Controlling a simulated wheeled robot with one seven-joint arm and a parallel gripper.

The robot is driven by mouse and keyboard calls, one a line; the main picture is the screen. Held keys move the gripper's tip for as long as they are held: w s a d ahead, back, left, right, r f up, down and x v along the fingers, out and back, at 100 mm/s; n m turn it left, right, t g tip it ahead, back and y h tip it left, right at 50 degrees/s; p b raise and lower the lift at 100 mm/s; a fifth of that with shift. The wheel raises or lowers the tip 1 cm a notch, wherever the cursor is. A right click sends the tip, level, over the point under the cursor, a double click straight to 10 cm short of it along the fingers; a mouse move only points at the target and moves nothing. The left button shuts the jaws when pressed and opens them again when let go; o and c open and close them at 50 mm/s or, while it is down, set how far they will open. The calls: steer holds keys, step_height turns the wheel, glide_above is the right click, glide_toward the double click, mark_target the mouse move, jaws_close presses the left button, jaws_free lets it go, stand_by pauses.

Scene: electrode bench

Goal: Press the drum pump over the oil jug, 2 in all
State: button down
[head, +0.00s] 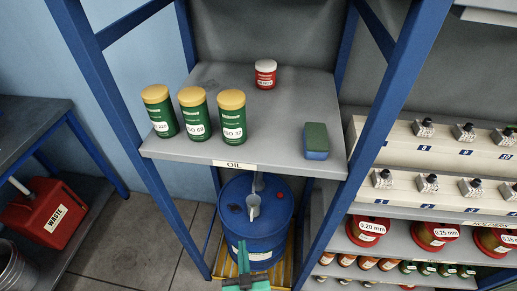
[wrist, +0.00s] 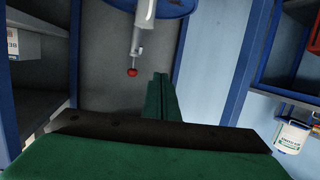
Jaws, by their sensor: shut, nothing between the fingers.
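The drum pump (head: 256,185) is a grey fitting with a pale spout-like part on top of a blue drum (head: 262,228), below the shelf labelled OIL. In the wrist view a pale grey pump part (wrist: 143,28) shows near the top, with a red knob (wrist: 132,71) at its end. My green gripper (head: 243,256) is in front of the drum at the bottom of the head view. In the wrist view its fingers (wrist: 161,90) are together and empty, apparently apart from the knob. I cannot make out the oil jug for certain.
Blue rack posts (head: 112,110) flank the drum. The grey shelf (head: 225,150) above it holds green cans (head: 192,112), a red-and-white jar (head: 266,74) and a green-blue block (head: 316,141). A red WASTE can (head: 45,212) stands left.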

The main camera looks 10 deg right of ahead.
steer(key=w+d+r+m+h, duration=0.1)
steer(key=w+d+r, duration=0.2)
steer(key=w, duration=0.5)
steer(key=w+d+r+m+h, duration=0.1)
steer(key=w+d+r, duration=0.3)
steer(key=w+r, duration=0.2)
steer(key=w+d+r+m+h, duration=0.2)
steer(key=w+d+r, duration=0.1)
steer(key=w, duration=0.8)
steer(key=shift+d+r+g, duration=0.15)
steer(key=shift+r+g, duration=0.25)
steer(key=shift+r, duration=0.35)
steer(key=w+d+f, duration=0.3)
steer(key=w+f, duration=0.3)
steer(key=w, duration=0.3)
steer(key=shift+d, duration=0.25)
steer(key=shift+w+f, duration=0.1)
